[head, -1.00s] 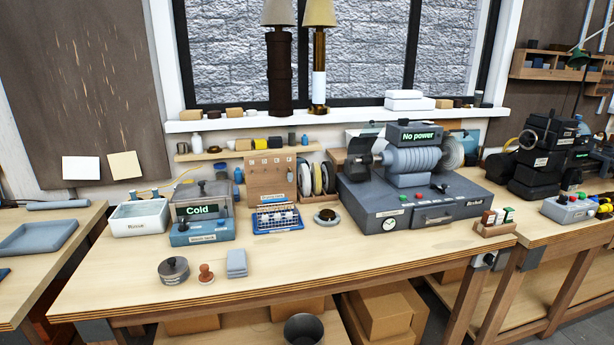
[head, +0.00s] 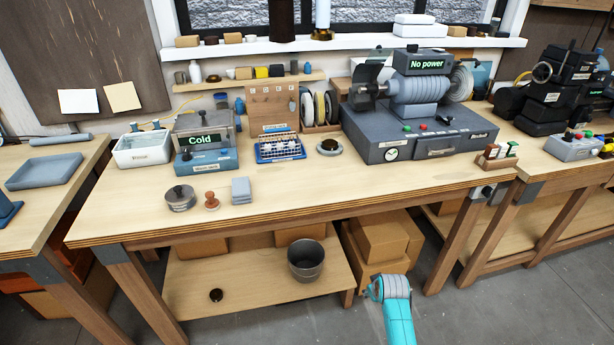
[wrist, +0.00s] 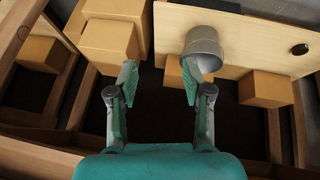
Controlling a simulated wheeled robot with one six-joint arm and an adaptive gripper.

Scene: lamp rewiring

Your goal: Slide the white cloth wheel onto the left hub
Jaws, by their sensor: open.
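Several wheels stand on edge in a small wooden rack (head: 321,127) at the back of the bench, left of the grey polishing machine (head: 420,136). A pale one (head: 308,107) is at the rack's left; I cannot tell for sure that it is the white cloth wheel. The machine's left hub (head: 366,90) points left beside a dark guard and looks bare. A whitish wheel (head: 461,82) is on its right side. My gripper (wrist: 159,80) is open and empty in the wrist view, pointing toward the lower shelf and boxes, well away from the wheels.
A metal bucket (head: 306,262) stands on the lower shelf (head: 245,297), near cardboard boxes (head: 384,236). A blue tray of small parts (head: 279,148) and a round dish (head: 329,147) sit before the rack. The bench's front middle (head: 340,183) is clear.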

